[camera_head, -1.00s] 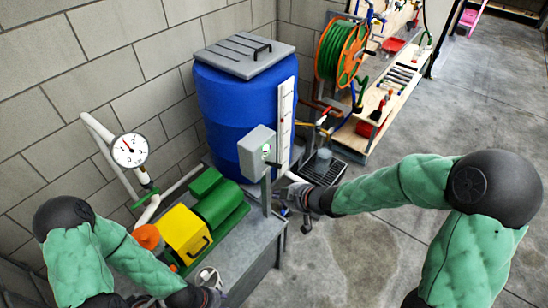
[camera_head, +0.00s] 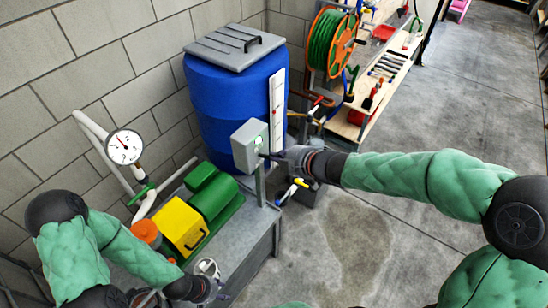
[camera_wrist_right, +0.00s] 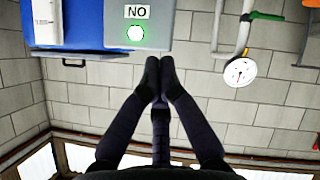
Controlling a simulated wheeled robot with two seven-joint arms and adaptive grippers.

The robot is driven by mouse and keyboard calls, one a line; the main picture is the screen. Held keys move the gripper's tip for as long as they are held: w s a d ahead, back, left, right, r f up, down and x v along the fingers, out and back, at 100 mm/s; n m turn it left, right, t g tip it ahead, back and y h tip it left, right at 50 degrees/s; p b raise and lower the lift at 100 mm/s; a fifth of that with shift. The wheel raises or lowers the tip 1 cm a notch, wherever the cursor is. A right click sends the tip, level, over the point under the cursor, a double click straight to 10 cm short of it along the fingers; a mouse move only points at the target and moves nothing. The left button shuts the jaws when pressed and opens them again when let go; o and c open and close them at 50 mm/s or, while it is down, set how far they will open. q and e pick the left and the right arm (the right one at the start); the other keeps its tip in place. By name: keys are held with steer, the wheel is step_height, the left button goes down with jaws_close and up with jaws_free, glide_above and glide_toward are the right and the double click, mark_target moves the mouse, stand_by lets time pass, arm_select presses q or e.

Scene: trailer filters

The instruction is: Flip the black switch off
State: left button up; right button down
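A grey switch box (camera_head: 250,145) on a post carries a lit green light (camera_head: 258,140). In the right wrist view the box (camera_wrist_right: 98,30) hangs upside down at the top, with an "ON" label (camera_wrist_right: 136,12) and the green light (camera_wrist_right: 135,33). I cannot make out the black switch itself. My right gripper (camera_head: 272,157) points at the box's right side from close by. In the right wrist view its fingertips (camera_wrist_right: 160,64) are together just below the box's edge, with nothing seen between them. My left gripper (camera_head: 218,290) is low at the bench's front; its fingers are unclear.
A blue barrel (camera_head: 215,100) stands behind the box. A green and yellow pump (camera_head: 183,222) sits on the grey bench (camera_head: 235,250), beside a pressure gauge (camera_head: 124,147). A yellow-handled valve (camera_head: 300,183) is below my right gripper. Open floor (camera_head: 345,245) lies to the right.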

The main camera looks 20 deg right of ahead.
steer(key=b, duration=0.5)
glide_above(267, 157)
steer(key=s+a, duration=0.3)
steer(key=f, duration=0.5)
steer(key=shift+w+a+f, duration=0.1)
steer(key=shift+w+f, duration=0.05)
steer(key=shift+w, duration=0.1)
steer(key=shift+w+d+f, duration=0.1)
steer(key=shift+d+f, duration=0.7)
steer(key=shift+d, duration=0.1)
steer(key=shift+d+f, duration=0.4)
steer(key=shift+f, duration=0.05)
steer(key=shift+b, duration=0.35)
